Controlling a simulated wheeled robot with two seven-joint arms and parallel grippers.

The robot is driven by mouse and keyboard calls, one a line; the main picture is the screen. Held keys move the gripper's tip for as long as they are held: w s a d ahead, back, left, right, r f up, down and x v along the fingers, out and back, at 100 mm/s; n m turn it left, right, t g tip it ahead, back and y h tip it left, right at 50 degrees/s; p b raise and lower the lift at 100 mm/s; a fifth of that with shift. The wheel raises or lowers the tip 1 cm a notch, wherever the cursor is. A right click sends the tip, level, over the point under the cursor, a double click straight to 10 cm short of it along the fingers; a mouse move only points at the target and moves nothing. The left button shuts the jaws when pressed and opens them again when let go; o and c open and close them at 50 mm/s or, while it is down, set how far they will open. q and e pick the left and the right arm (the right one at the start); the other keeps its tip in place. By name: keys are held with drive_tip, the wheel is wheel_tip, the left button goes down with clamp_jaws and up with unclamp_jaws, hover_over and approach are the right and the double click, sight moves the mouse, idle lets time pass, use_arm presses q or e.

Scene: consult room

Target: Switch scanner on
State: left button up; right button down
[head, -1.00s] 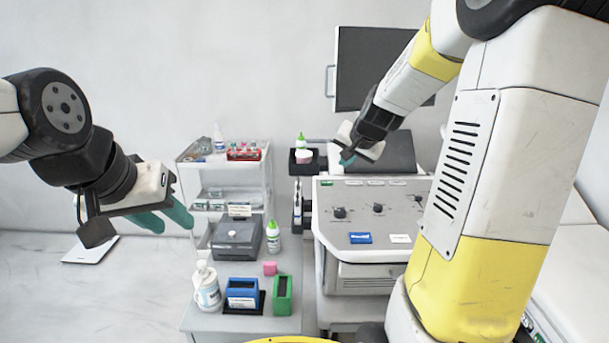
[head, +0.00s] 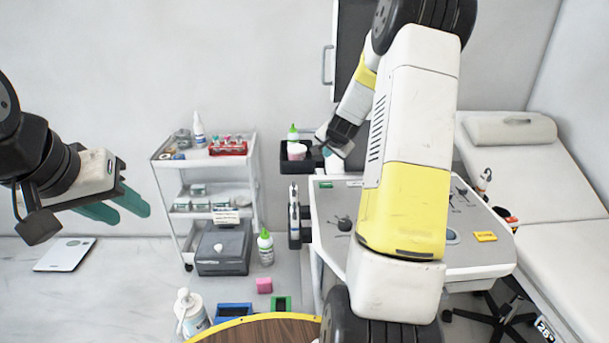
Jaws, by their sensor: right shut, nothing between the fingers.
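The scanner (head: 335,240) is a grey-white console with a sloped control panel. My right arm stands in front and hides the panel's middle and most of the dark monitor (head: 347,60). My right gripper (head: 333,160) is shut and empty, above the scanner's back left corner, close to a black side holder. Its fingertips are small and partly hidden. My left gripper (head: 122,207) hangs at the left, away from the scanner, with its teal fingers apart and nothing between them.
A white trolley (head: 205,162) with bottles and a red rack stands left of the scanner. An exam couch (head: 562,235) stands at the right.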

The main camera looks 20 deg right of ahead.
sight(326, 185)
drive_tip(key=shift+f, duration=0.1)
drive_tip(key=shift+s+f, duration=0.1)
drive_tip(key=shift+f, duration=4.15)
drive_tip(key=shift+f, duration=0.1)
drive_tip(key=shift+f, duration=0.3)
drive_tip(key=shift+f, duration=0.45)
drive_tip(key=shift+r, duration=0.85)
drive_tip(key=shift+r, duration=2.5)
